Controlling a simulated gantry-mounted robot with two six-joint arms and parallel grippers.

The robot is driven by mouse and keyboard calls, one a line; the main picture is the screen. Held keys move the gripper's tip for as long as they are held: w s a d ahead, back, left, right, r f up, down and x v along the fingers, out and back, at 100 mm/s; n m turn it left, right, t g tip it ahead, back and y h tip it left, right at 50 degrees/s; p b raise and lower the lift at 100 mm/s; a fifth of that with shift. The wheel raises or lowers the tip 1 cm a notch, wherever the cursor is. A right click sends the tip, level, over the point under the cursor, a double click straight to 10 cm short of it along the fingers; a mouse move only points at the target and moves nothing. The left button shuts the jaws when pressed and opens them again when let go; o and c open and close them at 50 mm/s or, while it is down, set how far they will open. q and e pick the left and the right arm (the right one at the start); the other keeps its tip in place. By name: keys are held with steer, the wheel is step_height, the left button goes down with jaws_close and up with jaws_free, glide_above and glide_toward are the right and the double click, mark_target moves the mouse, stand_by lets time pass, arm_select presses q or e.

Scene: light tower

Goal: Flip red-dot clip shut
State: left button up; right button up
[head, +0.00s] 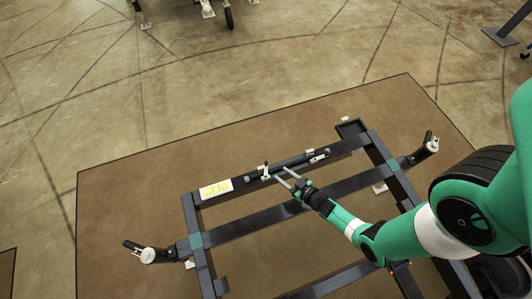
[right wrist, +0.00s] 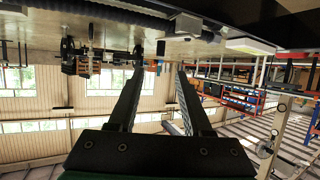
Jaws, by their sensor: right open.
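A dark metal frame (head: 240,232) stands on a brown mat. On its far bar sit two small pale clip-like fittings: one (head: 265,171) near the middle and one (head: 318,156) farther right. No red dot can be made out on either, so I cannot tell which is the red-dot clip or whether it is shut. My right gripper (head: 282,176) is open, its fingertips just right of the middle fitting; contact cannot be told. In the right wrist view the gripper (right wrist: 160,73) shows two spread fingers with nothing held between them. My left gripper is out of view.
A white and yellow label (head: 215,189) is on the far bar's left part. Round white fittings with dark handles stick out at the left (head: 147,255) and right (head: 433,146) of the frame. The brown mat (head: 130,190) is clear at left.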

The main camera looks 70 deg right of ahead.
mark_target(267, 163)
steer(key=b+x, duration=0.6)
steer(key=x, duration=0.4)
steer(key=shift+w+f+b, duration=0.3)
steer(key=shift+f, duration=0.05)
steer(key=shift+w+d, duration=0.2)
steer(key=shift+w, duration=0.15)
jaws_close()
